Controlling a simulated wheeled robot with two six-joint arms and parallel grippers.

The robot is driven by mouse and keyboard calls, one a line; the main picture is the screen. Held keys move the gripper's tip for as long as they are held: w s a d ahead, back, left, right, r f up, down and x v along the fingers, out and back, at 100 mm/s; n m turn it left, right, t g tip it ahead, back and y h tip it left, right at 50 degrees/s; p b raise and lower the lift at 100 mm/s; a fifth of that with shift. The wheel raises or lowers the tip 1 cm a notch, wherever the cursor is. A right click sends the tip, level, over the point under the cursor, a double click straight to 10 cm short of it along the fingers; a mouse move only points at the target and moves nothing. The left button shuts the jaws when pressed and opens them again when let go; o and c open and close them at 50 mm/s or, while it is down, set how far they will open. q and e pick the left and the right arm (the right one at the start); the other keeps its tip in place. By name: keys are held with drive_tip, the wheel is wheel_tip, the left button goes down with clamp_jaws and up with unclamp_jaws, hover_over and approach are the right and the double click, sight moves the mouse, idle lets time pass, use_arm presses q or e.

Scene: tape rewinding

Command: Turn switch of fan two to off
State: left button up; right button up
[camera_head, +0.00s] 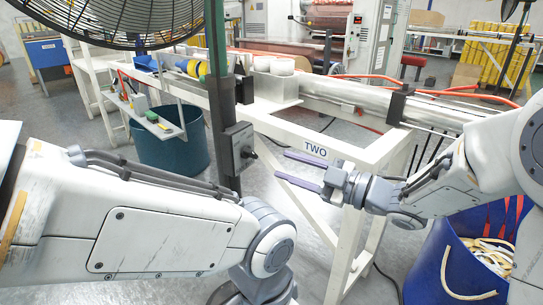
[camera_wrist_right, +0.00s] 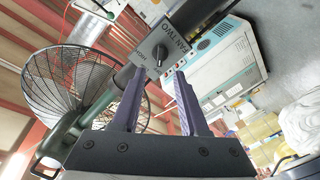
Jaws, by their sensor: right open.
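The grey switch box (camera_head: 238,147) is on the dark fan post at the picture's centre, with a dark knob (camera_head: 248,152) on its right-hand face. In the right wrist view the switch box (camera_wrist_right: 172,38) bears the words FAN TWO, and its dark knob (camera_wrist_right: 160,54) appears beyond and between the finger ends. I cannot read the knob's setting. My right gripper (camera_head: 281,165) is open and empty, its two purple fingers pointing left at the knob with a gap between. The right wrist view also shows the gripper (camera_wrist_right: 160,76). My left gripper is out of view.
The fan (camera_head: 110,20) stands at upper left on its post (camera_head: 218,80). A white frame (camera_head: 350,155) marked TWO stands behind my right gripper. A blue bin (camera_head: 430,255) is at lower right, and a teal bin (camera_head: 170,150) is behind my left arm.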

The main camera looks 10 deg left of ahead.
drive_tip(key=v, duration=0.2)
drive_tip(key=shift+d, duration=0.25)
